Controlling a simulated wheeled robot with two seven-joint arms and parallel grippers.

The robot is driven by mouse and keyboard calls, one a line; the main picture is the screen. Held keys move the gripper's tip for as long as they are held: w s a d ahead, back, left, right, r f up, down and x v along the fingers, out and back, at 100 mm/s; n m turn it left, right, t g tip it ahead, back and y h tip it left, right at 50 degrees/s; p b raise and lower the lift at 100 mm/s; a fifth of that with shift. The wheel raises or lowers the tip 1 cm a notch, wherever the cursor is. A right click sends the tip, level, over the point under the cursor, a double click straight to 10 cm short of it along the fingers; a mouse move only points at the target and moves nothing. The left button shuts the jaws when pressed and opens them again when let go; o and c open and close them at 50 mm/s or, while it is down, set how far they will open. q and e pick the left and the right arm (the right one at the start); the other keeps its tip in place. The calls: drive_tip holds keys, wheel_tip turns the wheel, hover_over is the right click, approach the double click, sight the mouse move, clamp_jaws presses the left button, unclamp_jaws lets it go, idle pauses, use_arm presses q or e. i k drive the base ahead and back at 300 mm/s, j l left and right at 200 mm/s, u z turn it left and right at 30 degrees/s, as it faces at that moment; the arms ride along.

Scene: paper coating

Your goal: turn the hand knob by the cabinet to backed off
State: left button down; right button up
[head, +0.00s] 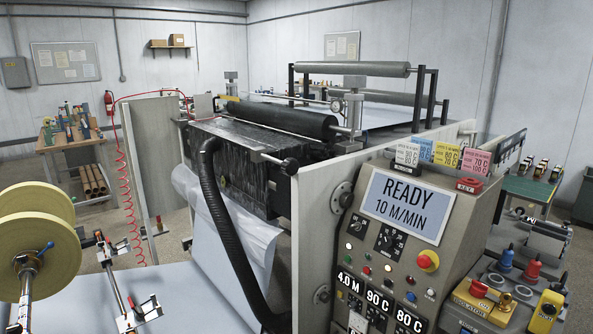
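The control cabinet (455,225) stands at the right, with a lit screen (407,208) reading READY 10 M/MIN. A dark knob-like end (290,166) sticks out beside the coating head, left of the cabinet. Dark round fittings with pale flanges sit on the machine's side plate at the cabinet's left edge, one upper (345,200) and one lower (322,295). I cannot tell for sure which of these is the hand knob, and no backed-off marking is readable. Neither of my grippers is in view.
The cabinet face carries a red-and-yellow stop button (428,260), small dials and buttons. Colored cards (447,153) stand on its top. A black hose (225,220) hangs before the coating head. A yellow roll (38,232) is at left. A bench with yellow-and-red switches (487,298) fills the lower right.

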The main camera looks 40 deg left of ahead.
sight(290, 166)
drive_tip(key=u, duration=1.2)
